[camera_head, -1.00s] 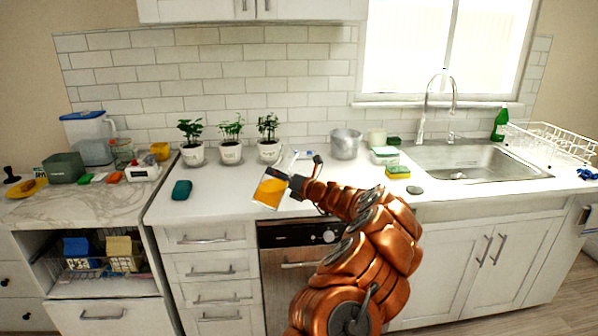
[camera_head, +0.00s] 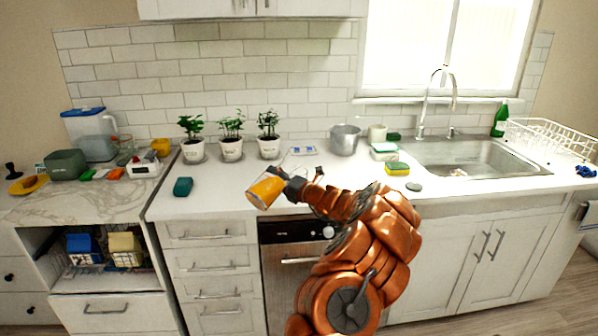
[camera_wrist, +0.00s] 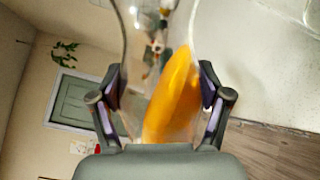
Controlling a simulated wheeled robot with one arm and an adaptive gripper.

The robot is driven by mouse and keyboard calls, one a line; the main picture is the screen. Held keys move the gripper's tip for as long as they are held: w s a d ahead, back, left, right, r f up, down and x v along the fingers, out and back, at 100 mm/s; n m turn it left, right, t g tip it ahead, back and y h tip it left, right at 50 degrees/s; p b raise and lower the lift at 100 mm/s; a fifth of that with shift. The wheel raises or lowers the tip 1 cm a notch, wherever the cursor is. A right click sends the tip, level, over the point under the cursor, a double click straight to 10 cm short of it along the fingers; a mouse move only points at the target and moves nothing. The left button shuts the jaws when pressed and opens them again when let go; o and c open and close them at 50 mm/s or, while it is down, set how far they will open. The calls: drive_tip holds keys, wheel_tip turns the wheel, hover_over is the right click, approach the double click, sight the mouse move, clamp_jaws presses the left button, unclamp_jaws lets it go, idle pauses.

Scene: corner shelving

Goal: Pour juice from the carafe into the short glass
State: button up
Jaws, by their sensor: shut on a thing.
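My gripper (camera_head: 290,187) is shut on the clear carafe (camera_head: 265,190), which holds orange juice. In the head view the carafe is raised over the front edge of the middle counter and strongly tilted. In the wrist view the carafe (camera_wrist: 172,105) sits between both fingers of my gripper (camera_wrist: 160,88), with the juice slanted along one side. No stream of juice shows. I cannot make out the short glass for certain; a clear curved edge shows at the top right corner of the wrist view. A clear glass vessel (camera_head: 125,150) stands on the left counter, too small to identify.
Several potted plants, one a white pot (camera_head: 231,150), line the back wall. A teal object (camera_head: 183,187) lies left of the carafe. A metal pot (camera_head: 345,140) and a sponge (camera_head: 397,169) stand near the sink (camera_head: 470,158). Counter between plants and front edge is mostly clear.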

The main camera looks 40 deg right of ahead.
drive_tip(key=shift+r+m+p, duration=0.4)
drive_tip(key=shift+m+p, duration=0.1)
drive_tip(key=shift+d+r+m+p, duration=0.4)
drive_tip(key=shift+m+p, duration=0.2)
drive_tip(key=shift+p, duration=1.35)
idle(1.2)
drive_tip(key=shift+f, duration=0.1)
